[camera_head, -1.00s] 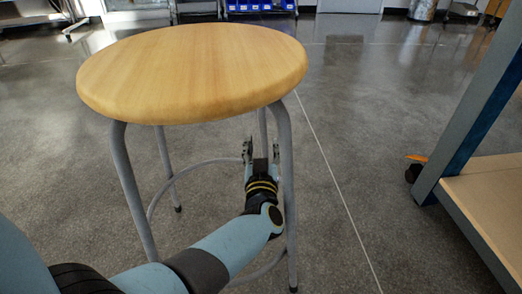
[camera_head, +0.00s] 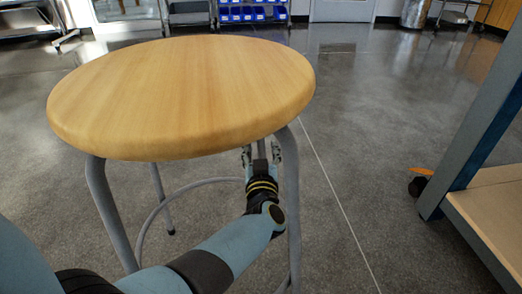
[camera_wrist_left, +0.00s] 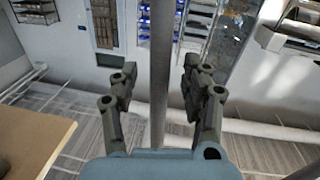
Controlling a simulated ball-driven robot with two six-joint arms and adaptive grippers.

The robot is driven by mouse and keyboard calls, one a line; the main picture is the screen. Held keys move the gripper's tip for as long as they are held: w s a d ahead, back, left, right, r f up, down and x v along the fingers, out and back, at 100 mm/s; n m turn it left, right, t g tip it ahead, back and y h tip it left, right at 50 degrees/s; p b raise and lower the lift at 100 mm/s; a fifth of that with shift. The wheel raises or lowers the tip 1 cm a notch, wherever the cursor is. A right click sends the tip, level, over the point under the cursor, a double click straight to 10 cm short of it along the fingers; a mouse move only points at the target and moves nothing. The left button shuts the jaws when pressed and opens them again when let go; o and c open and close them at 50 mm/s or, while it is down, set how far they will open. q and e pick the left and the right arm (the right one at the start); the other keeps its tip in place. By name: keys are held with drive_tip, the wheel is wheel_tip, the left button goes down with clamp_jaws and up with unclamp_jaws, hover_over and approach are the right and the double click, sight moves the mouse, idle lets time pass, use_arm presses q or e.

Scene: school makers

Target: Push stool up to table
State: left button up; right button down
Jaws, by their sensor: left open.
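The stool has a round light-wood seat (camera_head: 180,95) and grey metal legs with a ring; it stands upright at the left and centre of the head view. My left gripper (camera_head: 261,156) is under the right side of the seat, beside the right front leg (camera_head: 291,200). It is open. In the left wrist view a grey stool leg (camera_wrist_left: 159,70) stands between its fingers (camera_wrist_left: 160,88); I cannot tell whether they touch it. The table's blue-grey leg (camera_head: 470,135) and wooden lower shelf (camera_head: 492,205) are at the right edge; its top is out of view. My right gripper is not in view.
A strip of grey floor (camera_head: 370,150) lies clear between stool and table. A black caster with an orange tab (camera_head: 418,184) is by the table leg. Blue bins (camera_head: 252,12) and a metal bin (camera_head: 414,12) stand far back.

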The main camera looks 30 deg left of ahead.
use_arm(q)
clamp_jaws()
idle(0.3)
